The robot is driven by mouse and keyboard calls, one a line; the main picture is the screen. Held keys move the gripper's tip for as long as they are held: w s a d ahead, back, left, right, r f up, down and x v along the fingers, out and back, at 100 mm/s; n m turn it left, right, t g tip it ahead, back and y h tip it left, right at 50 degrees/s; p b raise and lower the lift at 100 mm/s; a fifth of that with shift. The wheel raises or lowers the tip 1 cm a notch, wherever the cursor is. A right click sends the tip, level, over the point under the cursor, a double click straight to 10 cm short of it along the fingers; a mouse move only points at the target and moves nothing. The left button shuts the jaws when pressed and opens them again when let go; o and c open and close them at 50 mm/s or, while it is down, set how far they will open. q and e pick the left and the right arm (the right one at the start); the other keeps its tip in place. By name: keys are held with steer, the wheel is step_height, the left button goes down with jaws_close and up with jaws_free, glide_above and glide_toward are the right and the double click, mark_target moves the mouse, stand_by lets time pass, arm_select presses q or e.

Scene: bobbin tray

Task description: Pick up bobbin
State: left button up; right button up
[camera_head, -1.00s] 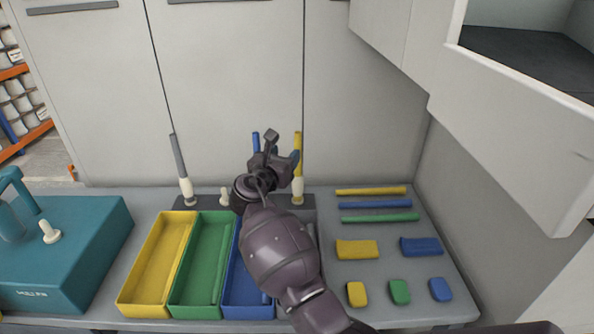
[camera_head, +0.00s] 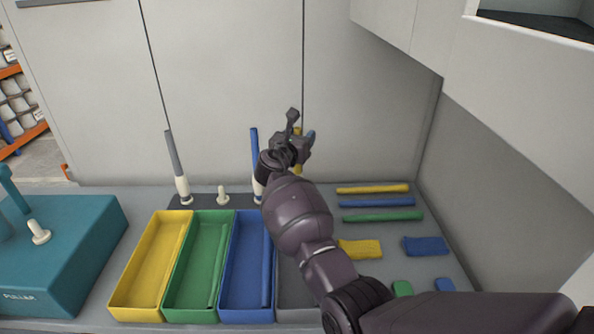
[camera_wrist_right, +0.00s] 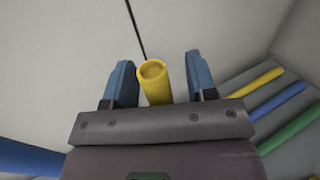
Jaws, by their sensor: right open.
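The upright yellow bobbin (camera_head: 298,168) stands at the back of the table, largely hidden behind my right gripper (camera_head: 302,131). In the right wrist view the round top of the yellow bobbin (camera_wrist_right: 155,82) is between the two blue fingers of my open right gripper (camera_wrist_right: 160,80), with a gap on each side. An upright blue bobbin (camera_head: 254,150) and a grey one (camera_head: 173,155) stand in white holders to the left. A bare white peg (camera_head: 222,195) is between them. My left gripper is not in view.
Yellow (camera_head: 113,300), green (camera_head: 167,300) and blue (camera_head: 222,300) trays lie in front, beside a grey tray partly under my arm. A teal machine (camera_head: 75,250) is at left. Yellow, blue and green rods (camera_head: 380,218) and small blocks lie at right. A cabinet wall rises behind.

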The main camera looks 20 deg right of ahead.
steer(key=shift+c, duration=0.3)
jaws_close()
steer(key=shift+r, duration=0.1)
